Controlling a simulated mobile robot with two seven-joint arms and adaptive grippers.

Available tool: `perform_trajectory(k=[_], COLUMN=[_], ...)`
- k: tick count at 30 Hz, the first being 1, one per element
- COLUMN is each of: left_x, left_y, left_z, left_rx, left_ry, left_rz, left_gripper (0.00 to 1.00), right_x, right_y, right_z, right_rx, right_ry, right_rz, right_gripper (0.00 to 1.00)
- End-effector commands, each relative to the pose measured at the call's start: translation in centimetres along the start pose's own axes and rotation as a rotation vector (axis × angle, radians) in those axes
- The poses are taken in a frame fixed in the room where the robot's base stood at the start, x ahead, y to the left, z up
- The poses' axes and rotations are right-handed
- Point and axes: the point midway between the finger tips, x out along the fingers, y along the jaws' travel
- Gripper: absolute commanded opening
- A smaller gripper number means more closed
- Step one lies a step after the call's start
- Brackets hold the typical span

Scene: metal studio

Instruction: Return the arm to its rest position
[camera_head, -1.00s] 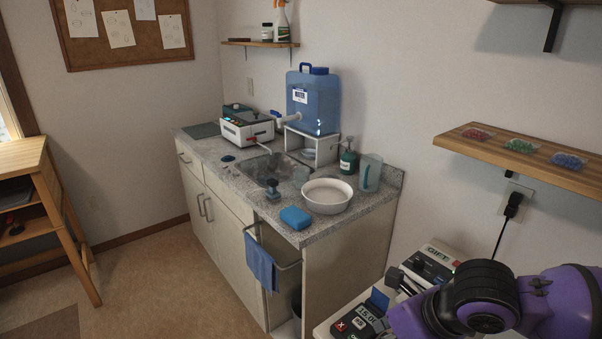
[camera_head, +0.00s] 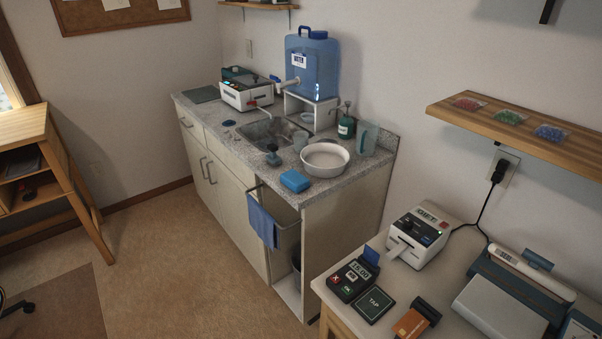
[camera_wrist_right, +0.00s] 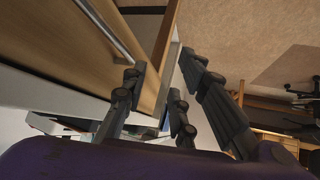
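My right gripper (camera_wrist_right: 162,78) shows only in the right wrist view. Its dark fingers stand apart with nothing between them, so it is open and empty. The purple part of my own right arm (camera_wrist_right: 130,160) fills the bottom of that view. A wooden panel with a metal bar (camera_wrist_right: 110,35) is close to the fingers on the left; I cannot tell whether they touch it. No part of either arm shows in the head view. My left gripper is not in view.
In the head view a table holds a card terminal (camera_head: 354,278), a label printer (camera_head: 418,238) and a blue-grey device (camera_head: 508,294) at lower right. A wooden shelf (camera_head: 480,122) juts from the wall above. A sink counter (camera_head: 235,125) stands behind.

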Motion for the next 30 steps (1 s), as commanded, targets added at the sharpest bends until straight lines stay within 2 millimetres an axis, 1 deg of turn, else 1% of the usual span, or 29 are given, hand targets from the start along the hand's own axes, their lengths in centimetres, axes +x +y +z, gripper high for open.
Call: perform_trajectory(k=[1, 3, 7, 30], left_x=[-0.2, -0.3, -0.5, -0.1], left_y=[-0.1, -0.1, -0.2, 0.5], left_z=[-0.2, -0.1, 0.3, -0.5], left_rx=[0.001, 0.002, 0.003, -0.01], left_ry=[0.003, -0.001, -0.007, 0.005], left_rz=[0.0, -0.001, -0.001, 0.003], left_gripper=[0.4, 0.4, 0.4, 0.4], right_x=[-0.9, -1.7, -2.4, -2.4], right_y=[0.1, 0.2, 0.2, 0.2], right_z=[1.6, 3.4, 4.7, 4.8], right_rx=[0.086, 0.167, 0.232, 0.233], right_ry=[-0.019, -0.037, -0.05, -0.051], right_rz=[0.032, 0.064, 0.089, 0.087], right_gripper=[0.27, 0.27, 0.27, 0.27])
